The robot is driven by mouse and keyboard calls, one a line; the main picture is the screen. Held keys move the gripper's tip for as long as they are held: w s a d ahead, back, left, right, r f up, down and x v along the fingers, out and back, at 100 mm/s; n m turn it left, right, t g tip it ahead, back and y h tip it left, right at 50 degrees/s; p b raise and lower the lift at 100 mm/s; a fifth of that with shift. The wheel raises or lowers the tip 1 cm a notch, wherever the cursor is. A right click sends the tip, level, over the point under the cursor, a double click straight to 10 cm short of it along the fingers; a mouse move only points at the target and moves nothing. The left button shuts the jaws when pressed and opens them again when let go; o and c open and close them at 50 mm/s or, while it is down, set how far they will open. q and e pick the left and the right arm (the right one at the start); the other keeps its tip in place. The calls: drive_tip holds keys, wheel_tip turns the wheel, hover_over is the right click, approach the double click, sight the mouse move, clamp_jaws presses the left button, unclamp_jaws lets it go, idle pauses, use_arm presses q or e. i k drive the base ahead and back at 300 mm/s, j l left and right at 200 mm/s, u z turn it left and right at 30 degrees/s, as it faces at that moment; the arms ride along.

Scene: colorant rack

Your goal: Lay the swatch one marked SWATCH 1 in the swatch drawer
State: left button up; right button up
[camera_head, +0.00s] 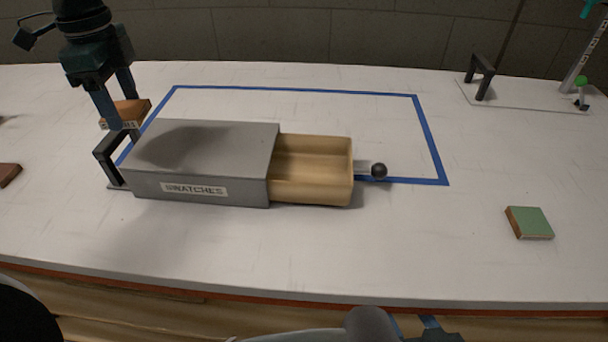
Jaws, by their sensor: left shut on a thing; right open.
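My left gripper (117,102) is at the upper left, shut on an orange-brown swatch (130,109). The swatch has a pale label on its near edge, too small to read surely. It is held near the far left end of the grey cabinet (205,140), which is labelled SWATCHES. The swatch drawer (310,192) is pulled out to the right of the cabinet, and its visible inside is empty. A dark round knob (379,170) sticks out from its right end. My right gripper (413,323) shows only partly at the bottom edge, open and away from the drawer.
A green-topped square block (530,222) lies at the right. A brown block (9,174) lies at the left edge. A black bracket (109,155) stands at the cabinet's left end. A stand (510,99) is at the back right. The front of the white table (400,260) is clear.

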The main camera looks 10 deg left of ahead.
sight(313, 177)
drive_tip(key=l, duration=0.8)
drive_tip(key=i+l, duration=0.1)
drive_tip(key=l, duration=0.7)
